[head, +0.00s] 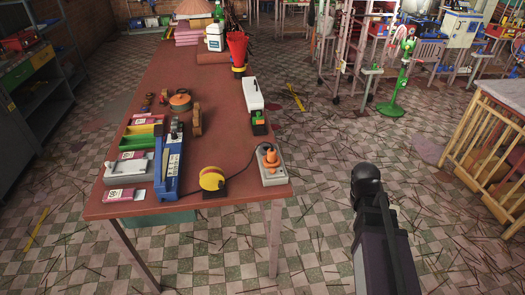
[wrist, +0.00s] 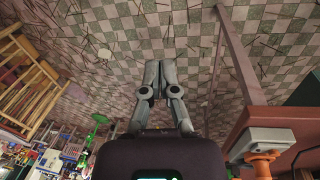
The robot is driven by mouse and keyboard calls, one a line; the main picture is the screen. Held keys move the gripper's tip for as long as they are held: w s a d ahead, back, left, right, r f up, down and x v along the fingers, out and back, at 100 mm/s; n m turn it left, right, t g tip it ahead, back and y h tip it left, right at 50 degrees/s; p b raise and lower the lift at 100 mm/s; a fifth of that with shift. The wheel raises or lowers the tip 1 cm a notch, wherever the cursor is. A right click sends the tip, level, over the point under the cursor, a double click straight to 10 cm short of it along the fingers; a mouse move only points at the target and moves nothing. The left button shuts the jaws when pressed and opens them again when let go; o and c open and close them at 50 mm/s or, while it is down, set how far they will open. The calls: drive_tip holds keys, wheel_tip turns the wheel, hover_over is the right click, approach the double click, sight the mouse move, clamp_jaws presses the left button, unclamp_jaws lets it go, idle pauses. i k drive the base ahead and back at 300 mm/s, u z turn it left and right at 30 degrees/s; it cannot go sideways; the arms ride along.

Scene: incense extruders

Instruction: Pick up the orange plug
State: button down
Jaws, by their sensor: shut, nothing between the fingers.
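The orange plug (head: 270,157) stands on a pale grey socket strip (head: 273,173) at the near right corner of the long reddish table. In the wrist view, which looks upside down, the orange plug (wrist: 262,164) and the strip (wrist: 262,140) show at the lower right, partly cut off. My gripper (wrist: 152,66) is shut with its fingertips together and nothing between them. It is out over the tiled floor, beside the table and well apart from the plug. The head view shows only my dark arm at the lower right, not the fingers.
A yellow disc on a dark base (head: 212,180) stands left of the strip, with a black cable arching near it. A blue device (head: 170,165) and a white box (head: 252,94) are also on the table (head: 235,205). A wooden slatted crate (head: 487,150) stands right.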

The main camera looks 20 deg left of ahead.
sight(271, 159)
drive_tip(key=u, duration=0.9)
